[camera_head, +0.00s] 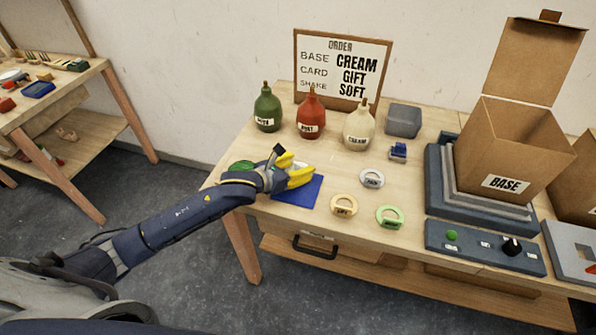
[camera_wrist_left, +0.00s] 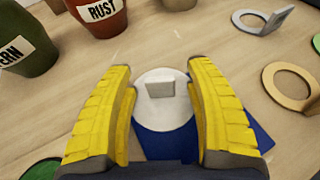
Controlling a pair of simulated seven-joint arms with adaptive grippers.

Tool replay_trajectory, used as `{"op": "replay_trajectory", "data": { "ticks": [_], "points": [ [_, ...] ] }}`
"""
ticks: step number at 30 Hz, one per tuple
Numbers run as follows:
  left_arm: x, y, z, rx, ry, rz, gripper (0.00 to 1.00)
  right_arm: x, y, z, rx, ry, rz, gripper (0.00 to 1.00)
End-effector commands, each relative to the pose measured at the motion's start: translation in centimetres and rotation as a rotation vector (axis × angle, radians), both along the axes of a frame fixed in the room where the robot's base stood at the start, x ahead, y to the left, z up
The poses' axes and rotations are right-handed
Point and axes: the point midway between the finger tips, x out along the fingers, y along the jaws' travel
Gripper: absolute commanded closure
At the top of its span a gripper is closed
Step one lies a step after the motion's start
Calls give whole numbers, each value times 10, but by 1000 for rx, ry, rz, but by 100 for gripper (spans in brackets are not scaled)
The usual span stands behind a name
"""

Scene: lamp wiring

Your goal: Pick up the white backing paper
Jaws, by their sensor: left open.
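A white disc with a small pale upright tab (camera_wrist_left: 160,108), which looks like the white backing paper, lies on a blue square mat (camera_wrist_left: 160,146) in the left wrist view. My left gripper (camera_wrist_left: 160,70) is open, its yellow fingers on either side of the disc with the tab between them. I cannot tell whether they touch it. In the head view my left gripper (camera_head: 299,175) is above the blue mat (camera_head: 297,192) and mostly hides the disc. My right gripper is not in view.
Green (camera_head: 267,108), red (camera_head: 311,114) and cream (camera_head: 358,126) bottles stand behind. Ring-shaped tags with tabs, grey (camera_head: 372,177), tan (camera_head: 344,205) and green (camera_head: 390,217), lie to the right. A cardboard box (camera_head: 510,150) stands farther right on a grey base.

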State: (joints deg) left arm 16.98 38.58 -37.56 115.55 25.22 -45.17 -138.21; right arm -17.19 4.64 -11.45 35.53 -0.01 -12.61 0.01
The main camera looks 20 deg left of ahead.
Motion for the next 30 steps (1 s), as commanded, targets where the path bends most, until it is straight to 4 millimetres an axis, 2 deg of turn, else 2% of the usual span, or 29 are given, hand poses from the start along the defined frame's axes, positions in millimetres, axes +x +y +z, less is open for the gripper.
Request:
{"op": "replay_trajectory", "data": {
  "ticks": [3, 13, 25, 30],
  "points": [
    [0, 0, 0, 0, 0, 0, 46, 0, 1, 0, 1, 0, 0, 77],
    [0, 0, 0, 0, 0, 0, 84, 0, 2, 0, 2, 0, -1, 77],
    [0, 0, 1, 0, 0, 0, 85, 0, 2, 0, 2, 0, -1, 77],
    [0, 0, 8, 0, -2, -2, 85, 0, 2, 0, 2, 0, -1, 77]
  ]
}}
